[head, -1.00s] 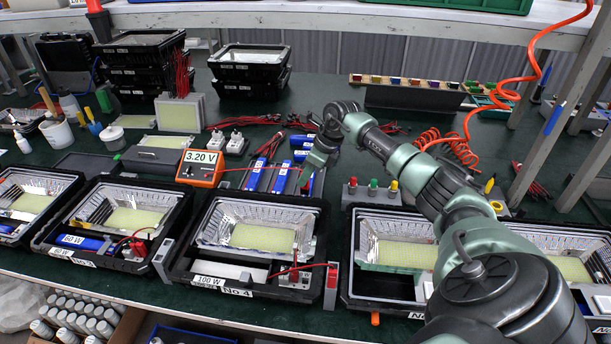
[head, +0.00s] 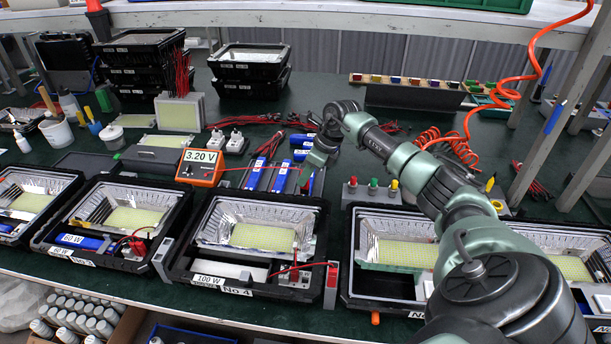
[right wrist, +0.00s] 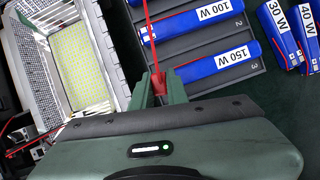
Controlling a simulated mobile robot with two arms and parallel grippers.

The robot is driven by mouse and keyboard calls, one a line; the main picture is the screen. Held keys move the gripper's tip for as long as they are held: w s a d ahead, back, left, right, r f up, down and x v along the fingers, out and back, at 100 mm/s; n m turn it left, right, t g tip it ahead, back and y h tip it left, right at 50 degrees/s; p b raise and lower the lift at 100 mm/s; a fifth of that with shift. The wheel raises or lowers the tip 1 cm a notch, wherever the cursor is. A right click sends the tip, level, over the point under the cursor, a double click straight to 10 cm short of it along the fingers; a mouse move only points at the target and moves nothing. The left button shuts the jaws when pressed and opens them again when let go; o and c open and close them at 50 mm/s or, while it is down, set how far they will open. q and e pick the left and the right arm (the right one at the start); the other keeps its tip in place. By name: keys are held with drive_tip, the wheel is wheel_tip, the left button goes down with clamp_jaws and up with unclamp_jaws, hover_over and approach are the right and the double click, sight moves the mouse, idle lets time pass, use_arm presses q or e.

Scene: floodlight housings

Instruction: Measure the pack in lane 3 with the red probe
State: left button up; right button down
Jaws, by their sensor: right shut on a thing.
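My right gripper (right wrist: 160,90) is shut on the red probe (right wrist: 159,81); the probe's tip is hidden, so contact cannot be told. In the head view this gripper (head: 312,165) is above the right side of the pack rack. The grey rack (right wrist: 183,76) has lane numbers 2 and 3. A blue 100 W pack (right wrist: 192,22) lies by the 2, and a blue 150 W pack (right wrist: 206,60) lies nearest the gripper, by the 3. The orange meter (head: 200,168) reads 3.20 V. My left gripper is out of view.
Loose blue packs marked 30 W (right wrist: 279,35) and 40 W (right wrist: 308,35) lie right of the rack. The No.4 floodlight housing (head: 322,235) stands in front of it. A holder with red, green and yellow tops (head: 372,193) stands to the right. The red cable crosses the rack.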

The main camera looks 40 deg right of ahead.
drive_tip(key=shift+f+b, duration=0.4)
drive_tip(key=shift+f, duration=0.15)
idle(1.4)
drive_tip(key=shift+r+p, duration=2.35)
drive_tip(key=shift+r, duration=1.2)
